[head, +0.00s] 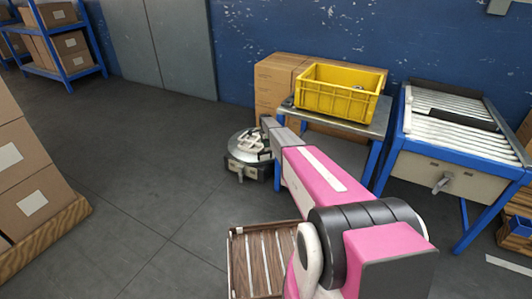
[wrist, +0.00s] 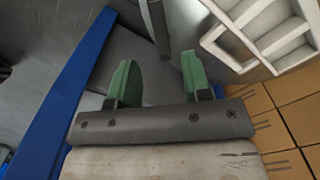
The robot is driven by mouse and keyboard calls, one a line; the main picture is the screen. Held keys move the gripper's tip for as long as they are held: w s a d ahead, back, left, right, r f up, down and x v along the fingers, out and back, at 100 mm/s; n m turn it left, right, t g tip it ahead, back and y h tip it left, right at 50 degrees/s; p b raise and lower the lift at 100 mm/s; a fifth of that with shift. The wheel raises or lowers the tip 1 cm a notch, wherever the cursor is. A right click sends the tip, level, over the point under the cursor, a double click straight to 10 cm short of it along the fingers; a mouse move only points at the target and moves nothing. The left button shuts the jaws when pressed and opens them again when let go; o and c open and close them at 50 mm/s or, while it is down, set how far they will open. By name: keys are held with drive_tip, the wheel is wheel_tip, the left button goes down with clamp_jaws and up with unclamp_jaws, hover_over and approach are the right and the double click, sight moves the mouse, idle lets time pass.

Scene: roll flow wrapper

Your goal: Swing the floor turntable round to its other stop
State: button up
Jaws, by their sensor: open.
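A low, round grey unit (head: 240,158) that looks like the floor turntable stands on the floor beyond my arm. A pale slatted piece sits on top of it, partly hidden by my arm. My gripper (wrist: 158,75) is open, with two green fingers apart and nothing between them. In the wrist view, a grey bar (wrist: 154,25) rises just beyond the fingertips, apart from them as far as I can tell. A white slatted frame (wrist: 255,30) is at the upper right. The fingers cannot be made out in the head view.
A yellow crate (head: 338,108) sits on a blue-legged table (head: 372,128) right of my arm, with cartons (head: 272,88) behind. A roller conveyor (head: 450,150) is further right. A brown slatted wooden thing (head: 238,265) is close in front. Stacked boxes (head: 22,170) stand left; open floor (head: 140,150) lies between.

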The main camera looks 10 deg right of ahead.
wheel_tip(320, 180, down, 7)
drive_tip(key=shift+a+f, duration=0.15)
drive_tip(key=shift+c, duration=0.3)
clamp_jaws()
